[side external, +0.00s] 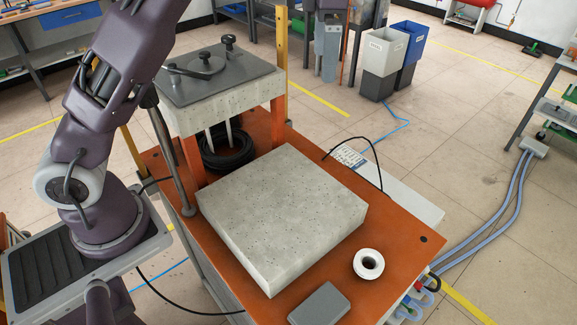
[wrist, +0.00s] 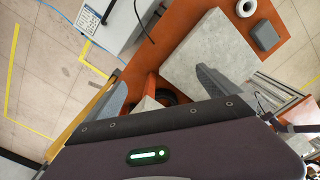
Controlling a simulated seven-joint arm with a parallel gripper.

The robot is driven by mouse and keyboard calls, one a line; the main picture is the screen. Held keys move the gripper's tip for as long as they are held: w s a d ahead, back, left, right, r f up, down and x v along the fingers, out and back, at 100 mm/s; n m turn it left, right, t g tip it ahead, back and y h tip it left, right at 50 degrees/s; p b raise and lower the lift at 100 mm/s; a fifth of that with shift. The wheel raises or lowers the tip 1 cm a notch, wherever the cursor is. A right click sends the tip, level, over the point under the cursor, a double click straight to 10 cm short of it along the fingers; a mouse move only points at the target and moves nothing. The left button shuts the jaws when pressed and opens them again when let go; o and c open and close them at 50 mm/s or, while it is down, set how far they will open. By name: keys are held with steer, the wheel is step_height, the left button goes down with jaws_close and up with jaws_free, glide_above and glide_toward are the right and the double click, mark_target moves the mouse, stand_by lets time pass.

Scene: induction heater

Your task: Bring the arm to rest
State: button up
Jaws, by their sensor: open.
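My arm (side external: 110,85) rises at the left of the side external view and leaves it at the top edge, so my gripper is out of that view. In the wrist view my gripper (wrist: 160,80) is open, its two grey fingers wide apart with nothing held between them. A pale speckled stone slab (side external: 285,215) lies on the orange bench (side external: 405,250); the slab (wrist: 208,50) also shows beyond the fingers in the wrist view. A white ring (side external: 368,264) and a grey box (side external: 319,305) sit on the bench near the slab, apart from my gripper.
A raised stone-and-metal stand (side external: 222,80) with knobs on top rises behind the slab. A coiled black cable (side external: 228,150) lies under it. Grey and blue bins (side external: 380,60) stand on the floor behind. The tiled floor to the right is mostly open, with hoses (side external: 497,220) across it.

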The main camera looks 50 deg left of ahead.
steer(key=s+d+f+m, duration=0.1)
steer(key=d+f+m, duration=0.3)
steer(key=d, duration=0.9)
steer(key=d+f+m, duration=0.2)
steer(key=d+f, duration=0.3)
steer(key=d, duration=0.9)
step_height(320, 180, down, 10)
steer(key=shift+s+d+f, duration=0.15)
steer(key=shift+d+f, duration=0.05)
steer(key=shift+r, duration=0.1)
step_height(320, 180, up, 9)
steer(key=w+a+r+n, duration=0.1)
steer(key=a+r, duration=0.2)
steer(key=a, duration=0.4)
steer(key=w+a+r+n, duration=0.2)
steer(key=a+r, duration=0.1)
steer(key=a, duration=0.5)
steer(key=shift+a+r, duration=0.2)
steer(key=shift+r, duration=0.05)
